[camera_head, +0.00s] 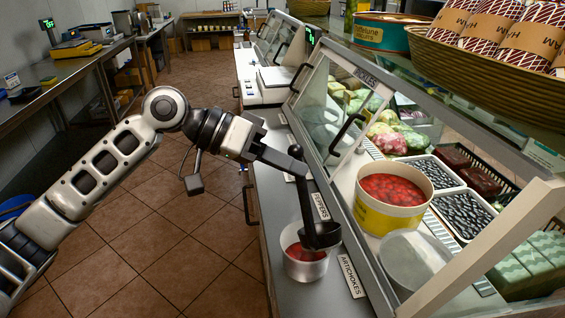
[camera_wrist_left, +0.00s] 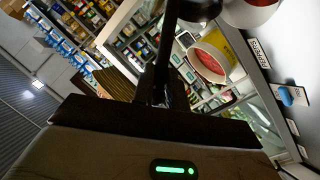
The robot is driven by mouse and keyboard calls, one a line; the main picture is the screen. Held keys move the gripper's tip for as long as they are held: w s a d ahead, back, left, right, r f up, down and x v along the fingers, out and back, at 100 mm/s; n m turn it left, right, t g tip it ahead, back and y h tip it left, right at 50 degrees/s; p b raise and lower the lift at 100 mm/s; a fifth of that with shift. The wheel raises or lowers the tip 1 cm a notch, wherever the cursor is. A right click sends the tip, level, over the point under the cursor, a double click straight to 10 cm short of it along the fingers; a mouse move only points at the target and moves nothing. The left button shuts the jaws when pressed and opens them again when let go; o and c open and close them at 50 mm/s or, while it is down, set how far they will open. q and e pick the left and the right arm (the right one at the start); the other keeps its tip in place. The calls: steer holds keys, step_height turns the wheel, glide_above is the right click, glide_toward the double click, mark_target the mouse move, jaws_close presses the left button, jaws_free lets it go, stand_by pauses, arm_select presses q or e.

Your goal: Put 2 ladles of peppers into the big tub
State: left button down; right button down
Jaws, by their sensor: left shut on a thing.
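My left gripper (camera_head: 302,167) is shut on the handle of a black ladle (camera_head: 306,205), held upright with its bowl down. The ladle bowl is over the right side of a white tub (camera_head: 293,273) on the counter, with red contents inside. Whether the bowl touches the tub or holds anything is unclear. A larger yellow-and-white container (camera_head: 378,217) of red peppers (camera_head: 393,189) stands in the display case. In the left wrist view, the ladle (camera_wrist_left: 170,40) rises from the fingers (camera_wrist_left: 160,88), and the yellow container (camera_wrist_left: 222,45) shows beyond. My right gripper is not visible.
An empty-looking translucent container (camera_head: 412,262) is beside the yellow one. Trays of dark olives (camera_head: 462,213) lie behind. A PEPPERS label (camera_head: 320,206) and an ARTICHOKES label (camera_head: 351,277) are on the counter edge. The glass panel (camera_head: 333,110) stands close to my gripper.

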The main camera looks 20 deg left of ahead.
arm_select(q)
steer(key=s+d+m+t+y, duration=0.2)
steer(key=s+d+m+y, duration=0.1)
steer(key=s+d, duration=0.2)
steer(key=shift+s+d+r+m+t, duration=0.25)
steer(key=shift+s+r+m+t, duration=0.15)
steer(key=shift+s, duration=0.1)
stand_by(1.1)
